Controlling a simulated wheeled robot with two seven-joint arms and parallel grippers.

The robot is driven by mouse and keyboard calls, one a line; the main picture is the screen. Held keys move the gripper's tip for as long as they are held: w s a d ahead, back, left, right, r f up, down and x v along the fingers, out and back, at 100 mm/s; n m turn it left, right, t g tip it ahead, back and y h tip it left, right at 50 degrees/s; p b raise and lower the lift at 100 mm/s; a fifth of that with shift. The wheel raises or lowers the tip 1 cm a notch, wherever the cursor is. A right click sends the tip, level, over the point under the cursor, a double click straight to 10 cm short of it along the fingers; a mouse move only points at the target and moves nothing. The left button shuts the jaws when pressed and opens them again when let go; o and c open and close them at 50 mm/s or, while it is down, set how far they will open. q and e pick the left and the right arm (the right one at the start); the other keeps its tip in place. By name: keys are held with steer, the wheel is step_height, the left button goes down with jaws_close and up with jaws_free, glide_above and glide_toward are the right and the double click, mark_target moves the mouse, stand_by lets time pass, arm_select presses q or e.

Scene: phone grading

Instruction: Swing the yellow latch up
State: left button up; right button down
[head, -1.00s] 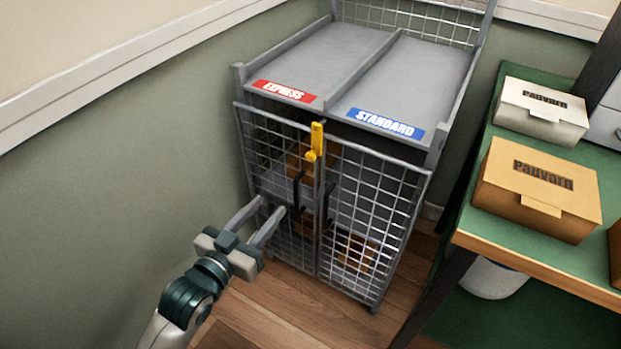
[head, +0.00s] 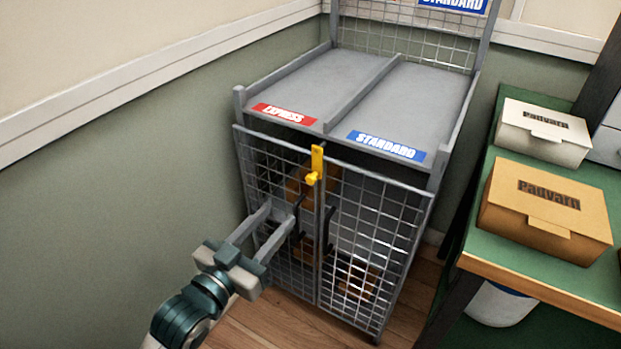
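The yellow latch (head: 317,163) stands upright at the top of the seam between the two mesh doors of the grey cage (head: 378,240). Its small knob is at its lower end. Two dark door handles sit below it, one on each side of the seam; the right handle (head: 329,229) shows clearly and the left one is partly behind my fingers. My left gripper (head: 280,217) is open, its two fingers apart and pointing toward the left door, below and left of the latch. I see nothing between the fingers. My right gripper is not in view.
The cage top has two trays, marked EXPRESS (head: 284,114) and STANDARD (head: 386,146). Brown boxes show dimly inside the cage. A green-topped table (head: 490,235) at right bears a white box (head: 543,132) and a tan box (head: 546,209). A wall stands close at left.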

mark_target(309, 180)
arm_select(q)
steer(key=b+x, duration=0.1)
steer(key=x, duration=1.4)
steer(key=shift+w, duration=0.1)
jaws_close()
